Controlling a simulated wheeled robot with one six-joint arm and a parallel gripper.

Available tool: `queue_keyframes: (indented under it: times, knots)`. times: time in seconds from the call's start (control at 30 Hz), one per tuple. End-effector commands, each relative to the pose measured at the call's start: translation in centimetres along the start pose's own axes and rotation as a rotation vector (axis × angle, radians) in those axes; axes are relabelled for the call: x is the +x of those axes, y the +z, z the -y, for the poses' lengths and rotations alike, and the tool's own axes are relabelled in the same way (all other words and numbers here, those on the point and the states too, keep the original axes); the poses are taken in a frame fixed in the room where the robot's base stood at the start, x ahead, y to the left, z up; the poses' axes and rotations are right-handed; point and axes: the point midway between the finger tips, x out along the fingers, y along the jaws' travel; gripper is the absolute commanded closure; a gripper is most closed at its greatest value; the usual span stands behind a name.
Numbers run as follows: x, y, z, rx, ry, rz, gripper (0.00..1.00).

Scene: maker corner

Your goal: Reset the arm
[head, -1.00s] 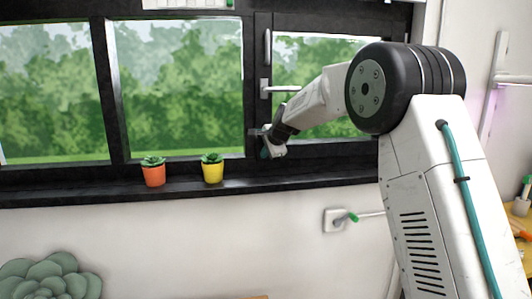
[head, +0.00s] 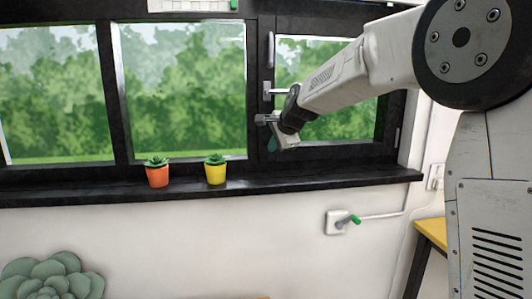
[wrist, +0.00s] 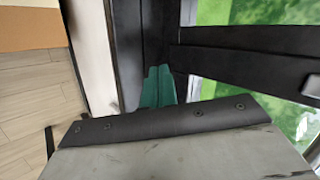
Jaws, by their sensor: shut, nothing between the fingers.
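My gripper (head: 272,144) is in front of the dark window frame (head: 258,60), by the post left of the right-hand pane, just below the window handle (head: 272,90). In the wrist view its green fingertips (wrist: 158,88) are together with nothing between them. In the head view the gripper is small and partly hidden by my wrist. I cannot tell whether the gripper touches the frame.
An orange pot (head: 157,176) and a yellow pot (head: 216,173) with small plants stand on the dark windowsill (head: 330,181). A wall fitting with a green-tipped lever (head: 340,221) is below the sill. A yellow-topped table (head: 433,232) is at the right.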

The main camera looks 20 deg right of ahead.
Motion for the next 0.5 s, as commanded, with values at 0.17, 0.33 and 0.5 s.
queue_keyframes:
  times: [0.17,0.33,0.5]
  knots:
    - [0.2,0.6,-2.5,-0.158,0.081,0.031,1.0]
    - [-2.0,2.3,-10.4,-0.441,0.273,0.13,1.0]
    - [-8.4,4.3,-18.5,-0.728,0.426,0.257,1.0]
